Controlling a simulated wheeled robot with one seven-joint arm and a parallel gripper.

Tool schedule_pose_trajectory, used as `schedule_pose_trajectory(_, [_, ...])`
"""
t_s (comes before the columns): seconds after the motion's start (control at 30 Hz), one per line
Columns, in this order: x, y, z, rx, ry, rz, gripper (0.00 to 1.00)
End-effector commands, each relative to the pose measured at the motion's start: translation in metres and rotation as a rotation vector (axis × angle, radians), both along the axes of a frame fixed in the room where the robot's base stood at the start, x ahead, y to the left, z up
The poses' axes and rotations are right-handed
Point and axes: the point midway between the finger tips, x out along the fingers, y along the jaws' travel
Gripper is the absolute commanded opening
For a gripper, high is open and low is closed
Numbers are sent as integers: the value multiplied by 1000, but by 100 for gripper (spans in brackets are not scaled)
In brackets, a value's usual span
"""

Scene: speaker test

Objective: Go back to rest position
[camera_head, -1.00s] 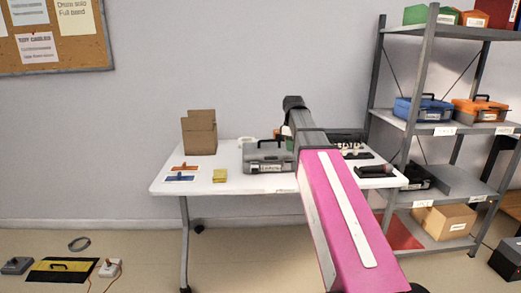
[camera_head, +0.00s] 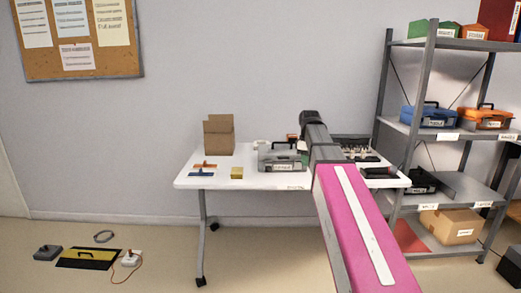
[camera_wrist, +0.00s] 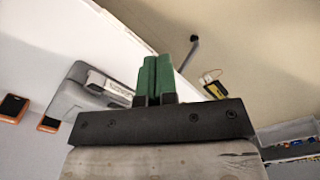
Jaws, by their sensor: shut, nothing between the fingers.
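My gripper (camera_wrist: 155,75) shows in the wrist view with its two green fingers side by side, shut and empty. Below the fingers is a dark bracket. A grey case (camera_head: 282,158) stands on the table just left of my arm. In the wrist view the grey case (camera_wrist: 75,92) lies left of the fingers, and the table edge runs diagonally behind them.
A cardboard box (camera_head: 218,136), a yellow block (camera_head: 237,173) and small tools are on the table. A metal shelf (camera_head: 432,130) with cases and a box (camera_head: 456,226) stands at right.

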Motion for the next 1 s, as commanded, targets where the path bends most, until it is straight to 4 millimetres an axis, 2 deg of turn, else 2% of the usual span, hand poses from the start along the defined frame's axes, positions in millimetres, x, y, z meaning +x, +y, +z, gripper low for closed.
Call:
schedule_pose_trajectory(0.27, [-11, 0, -35, 0, 2, -81, 0])
schedule_pose_trajectory(0.47, [-23, 0, -71, 0, 2, -171, 0])
schedule_pose_trajectory(0.67, [-48, 0, -129, 0, 4, -321, 0])
schedule_pose_trajectory(0.8, [-72, 0, -176, -1, 4, -456, 0])
schedule_pose_trajectory(1.0, [-111, 0, -236, -1, 2, -648, 0])
